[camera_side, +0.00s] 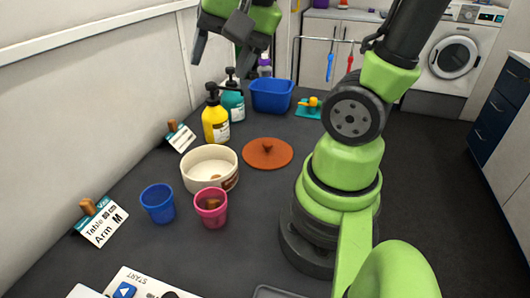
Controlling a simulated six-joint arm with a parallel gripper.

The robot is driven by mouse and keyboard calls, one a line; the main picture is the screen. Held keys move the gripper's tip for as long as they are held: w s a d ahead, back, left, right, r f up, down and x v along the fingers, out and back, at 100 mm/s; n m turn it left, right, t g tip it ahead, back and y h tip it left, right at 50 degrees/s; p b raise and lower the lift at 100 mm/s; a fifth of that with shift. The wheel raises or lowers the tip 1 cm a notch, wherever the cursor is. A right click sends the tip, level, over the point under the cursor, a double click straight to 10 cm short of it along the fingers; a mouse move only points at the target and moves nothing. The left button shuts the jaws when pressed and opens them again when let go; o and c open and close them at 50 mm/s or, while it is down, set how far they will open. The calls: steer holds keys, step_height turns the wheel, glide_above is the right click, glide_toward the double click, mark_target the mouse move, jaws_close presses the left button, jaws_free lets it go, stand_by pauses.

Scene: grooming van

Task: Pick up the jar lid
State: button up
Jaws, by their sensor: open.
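The jar lid (256,160) appears to be the flat, round, orange-brown disc with a small knob in its middle. It lies on the dark grey table (262,208), knob up. My gripper (221,54) is at the top of the side view, above the table's far part. It points down with its fingers apart, and no thing shows between them. It is well clear of the lid, up and to the left of it in the picture.
A cream bowl (197,177) stands left of the lid, with blue (158,207) and pink (211,216) cups in front. Yellow (215,127) and teal (233,104) pump bottles stand behind, near a blue bin (271,97). The wall borders the left.

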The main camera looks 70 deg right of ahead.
steer(key=d+f+m+g, duration=0.1)
steer(key=d+f+m, duration=0.5)
steer(key=d+f+m+g, duration=0.2)
steer(key=d+f+m, duration=0.3)
steer(key=d+m, duration=0.1)
steer(key=s+d+f+m+g, duration=0.1)
steer(key=d+f+m+g, duration=0.1)
steer(key=d+f+m, duration=0.4)
steer(key=shift+f+m, duration=0.35)
steer(key=shift+m, duration=0.35)
glide_above(267, 142)
step_height(267, 142, down, 4)
steer(key=shift+a+f, duration=0.15)
steer(key=shift+f, duration=0.1)
steer(key=shift+s+f, duration=0.15)
steer(key=shift+f, duration=2.75)
steer(key=c, duration=1)
